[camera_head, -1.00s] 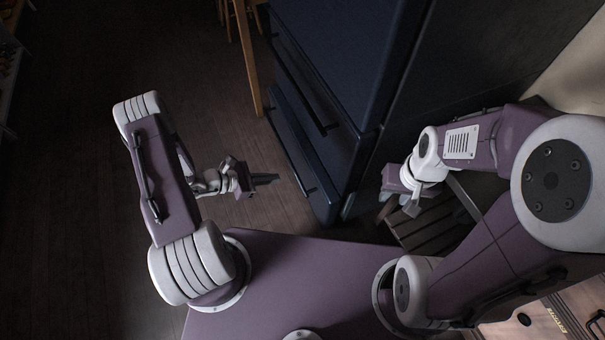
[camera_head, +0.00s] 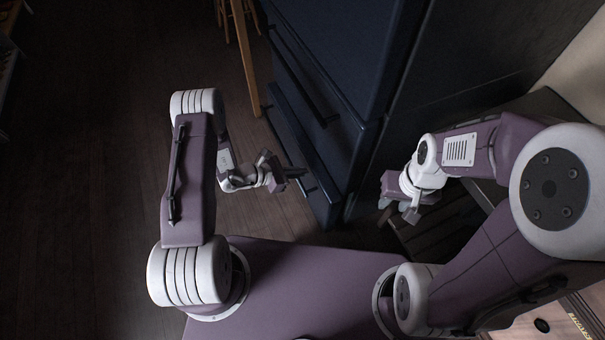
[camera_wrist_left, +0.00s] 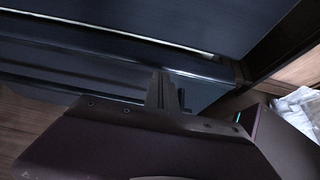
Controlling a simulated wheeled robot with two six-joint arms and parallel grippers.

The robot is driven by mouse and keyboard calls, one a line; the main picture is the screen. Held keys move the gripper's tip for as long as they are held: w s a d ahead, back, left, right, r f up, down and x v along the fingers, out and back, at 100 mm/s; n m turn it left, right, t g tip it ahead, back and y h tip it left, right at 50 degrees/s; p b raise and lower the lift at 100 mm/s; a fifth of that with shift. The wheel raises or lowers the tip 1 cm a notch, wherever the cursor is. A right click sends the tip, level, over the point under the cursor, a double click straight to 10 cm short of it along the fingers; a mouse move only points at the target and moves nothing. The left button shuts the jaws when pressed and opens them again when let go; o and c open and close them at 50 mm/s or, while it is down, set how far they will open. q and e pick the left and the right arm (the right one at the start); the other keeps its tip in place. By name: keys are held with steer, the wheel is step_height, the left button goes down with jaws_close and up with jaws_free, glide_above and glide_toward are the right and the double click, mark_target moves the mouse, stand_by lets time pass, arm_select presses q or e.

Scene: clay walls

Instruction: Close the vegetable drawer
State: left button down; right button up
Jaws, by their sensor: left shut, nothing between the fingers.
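The dark blue fridge (camera_head: 355,45) stands ahead of me with stacked drawer fronts and long dark handles. An upper drawer (camera_head: 318,88) and a lower drawer (camera_head: 325,160) show on its left-facing side. I cannot tell which is the vegetable drawer or how far either stands out. My left gripper (camera_head: 303,173) is shut and empty at the lower drawer's front; touching or just apart is unclear. In the left wrist view, its shut fingers (camera_wrist_left: 161,91) point at a blue drawer front (camera_wrist_left: 80,62). My right gripper (camera_head: 397,208) hangs right of the fridge, its fingertips unclear.
A slatted dark wooden piece (camera_head: 440,225) lies below my right gripper. A wooden post (camera_head: 245,55) and a stool (camera_head: 238,18) stand left of the fridge. The dark wood floor (camera_head: 100,180) to the left is free.

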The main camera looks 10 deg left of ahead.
mark_target(321, 165)
arm_select(q)
steer(key=shift+w+d, duration=0.2)
steer(key=shift+d, duration=0.15)
steer(key=w+d, duration=0.1)
steer(key=d, duration=0.1)
steer(key=w+d, duration=0.1)
steer(key=d, duration=0.1)
steer(key=shift+w, duration=0.15)
steer(key=shift+w+r, duration=0.1)
steer(key=shift+r, duration=0.2)
steer(key=p+v, duration=0.4)
steer(key=v, duration=0.5)
steer(key=shift+a+f, duration=0.25)
